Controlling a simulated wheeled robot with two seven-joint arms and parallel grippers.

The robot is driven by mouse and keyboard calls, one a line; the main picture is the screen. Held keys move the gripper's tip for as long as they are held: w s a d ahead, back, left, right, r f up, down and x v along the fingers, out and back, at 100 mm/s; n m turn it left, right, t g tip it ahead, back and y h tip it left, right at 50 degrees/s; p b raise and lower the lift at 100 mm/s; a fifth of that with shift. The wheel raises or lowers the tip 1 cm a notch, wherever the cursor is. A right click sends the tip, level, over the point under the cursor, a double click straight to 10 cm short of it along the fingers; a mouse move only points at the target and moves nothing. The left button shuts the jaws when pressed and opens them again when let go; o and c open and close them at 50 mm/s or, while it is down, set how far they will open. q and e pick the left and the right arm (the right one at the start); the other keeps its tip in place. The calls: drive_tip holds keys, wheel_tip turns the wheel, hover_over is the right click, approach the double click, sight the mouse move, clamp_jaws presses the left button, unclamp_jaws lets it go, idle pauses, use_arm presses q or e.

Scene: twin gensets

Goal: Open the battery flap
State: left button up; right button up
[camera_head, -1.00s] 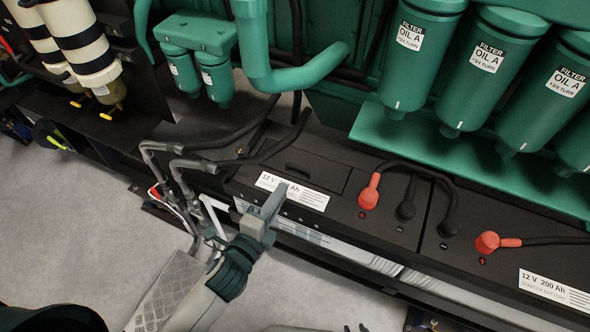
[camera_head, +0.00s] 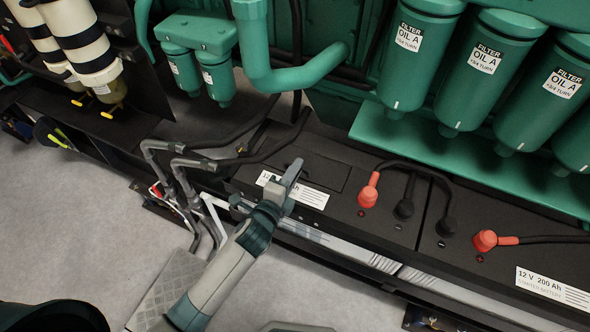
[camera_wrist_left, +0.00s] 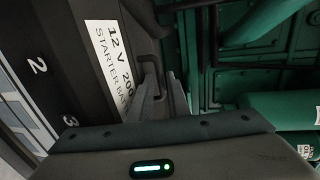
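The battery flap (camera_head: 325,176) is a dark rectangular panel in the top of the left black battery, lying flush and closed. Its recessed grip is partly hidden behind my fingers in the head view. My left gripper (camera_head: 291,176) is over the battery's front part, at the flap's near edge, covering part of the white label (camera_head: 312,197). My right gripper is not in view.
A red terminal cap (camera_head: 368,192) and black cables stand right of the flap. Grey hoses (camera_head: 190,162) run close to its left. Green oil filters (camera_head: 418,60) hang over a green ledge (camera_head: 455,158) behind.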

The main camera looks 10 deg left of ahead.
use_arm(q)
clamp_jaws()
drive_tip(key=shift+f, duration=0.1)
idle(1.2)
